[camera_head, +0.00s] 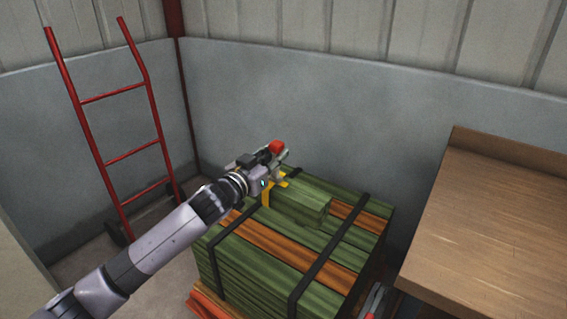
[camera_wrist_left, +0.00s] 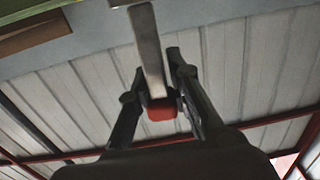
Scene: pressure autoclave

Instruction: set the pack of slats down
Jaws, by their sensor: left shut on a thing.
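A short pack of green slats (camera_head: 304,208) is over the top of the big strapped stack; I cannot tell if it touches or hangs just above. A yellow piece (camera_head: 267,194) spans the pack's near end, beside my gripper. My left gripper (camera_head: 276,166) is above the pack's back left end. In the left wrist view its fingers (camera_wrist_left: 162,90) are shut on a grey bar (camera_wrist_left: 148,45) with a red end (camera_wrist_left: 162,108). The red end also shows in the head view (camera_head: 276,147). My right gripper is not seen.
The large stack of green and orange boards (camera_head: 240,262) has black straps (camera_head: 325,250) across its top. A wooden bench (camera_head: 490,220) stands at the right. A red hand truck (camera_head: 115,130) leans at the left wall. A small red and grey item (camera_head: 373,300) shows at the bottom.

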